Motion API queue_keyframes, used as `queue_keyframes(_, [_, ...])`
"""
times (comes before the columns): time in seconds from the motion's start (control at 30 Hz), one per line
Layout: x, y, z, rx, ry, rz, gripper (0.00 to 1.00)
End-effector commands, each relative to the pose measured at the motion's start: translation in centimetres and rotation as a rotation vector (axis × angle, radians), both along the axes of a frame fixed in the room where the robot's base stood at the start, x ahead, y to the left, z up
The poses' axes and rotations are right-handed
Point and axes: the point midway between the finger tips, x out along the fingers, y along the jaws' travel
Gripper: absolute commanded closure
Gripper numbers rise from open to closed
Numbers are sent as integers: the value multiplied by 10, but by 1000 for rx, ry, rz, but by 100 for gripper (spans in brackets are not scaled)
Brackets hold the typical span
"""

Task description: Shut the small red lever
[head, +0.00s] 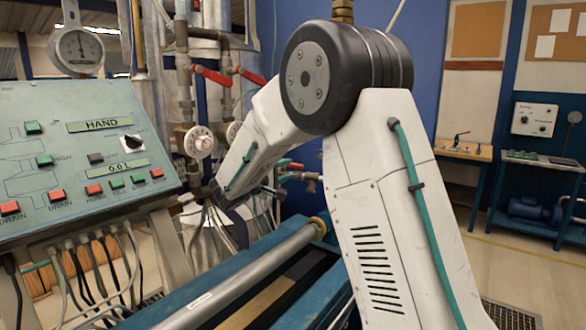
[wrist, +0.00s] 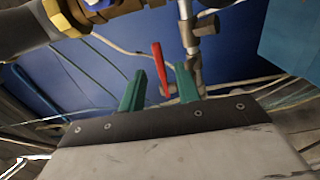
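The small red lever (wrist: 158,65) shows in the wrist view as a narrow red handle, pointing up the picture beside a grey metal pipe fitting. In the head view a small red piece, likely this lever (head: 296,166), shows beyond my arm near a brass-coloured pipe fitting. My gripper (wrist: 159,86) has two green fingers spread apart, with the lever seen between them. I cannot tell whether either finger touches it. In the head view the green fingertips (head: 284,170) are small, close to the red piece. The lever's pivot is partly hidden.
Two larger red levers (head: 210,75) (head: 250,75) sit on upright pipes above white dials (head: 199,142). A sloped control panel (head: 80,150) with buttons stands at the left. A brass fitting (wrist: 65,17) and grey pipe are close at the wrist view's top left. A blue-framed bench (head: 250,285) lies below.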

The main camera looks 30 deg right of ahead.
Motion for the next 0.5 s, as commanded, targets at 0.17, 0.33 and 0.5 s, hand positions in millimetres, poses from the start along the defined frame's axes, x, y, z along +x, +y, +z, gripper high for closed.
queue_keyframes(0.17, [8,-26,0,0,1,-3,67])
queue_keyframes(0.33, [13,-36,0,1,0,-1,67])
queue_keyframes(0.5, [13,-38,0,1,1,0,67])
